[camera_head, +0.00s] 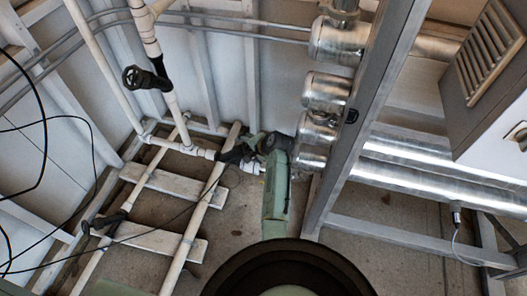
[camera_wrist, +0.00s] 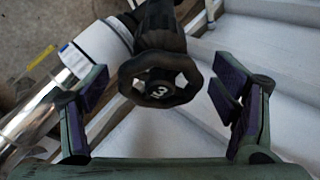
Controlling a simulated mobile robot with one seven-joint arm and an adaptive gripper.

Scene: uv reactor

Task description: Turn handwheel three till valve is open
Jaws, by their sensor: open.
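Handwheel three (camera_wrist: 160,91) is a black spoked wheel with a white 3 on its hub, in the middle of the wrist view. It sits on a black valve body (camera_wrist: 161,28) joined to a white pipe. My gripper (camera_wrist: 165,93) is open, with one finger left of the wheel and one right. Clear gaps show between both fingers and the rim, so neither appears to touch it. In the head view my gripper (camera_head: 268,143) is by the white pipes at the centre. My arm and gripper partly cover that valve there, and I cannot read its number.
Another black handwheel (camera_head: 131,77) sits on an upright white pipe at upper left. A black valve (camera_head: 110,219) is on a low pipe at lower left. Silver cylinders (camera_head: 325,92) and a grey metal post (camera_head: 368,100) stand close to the right of my gripper.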

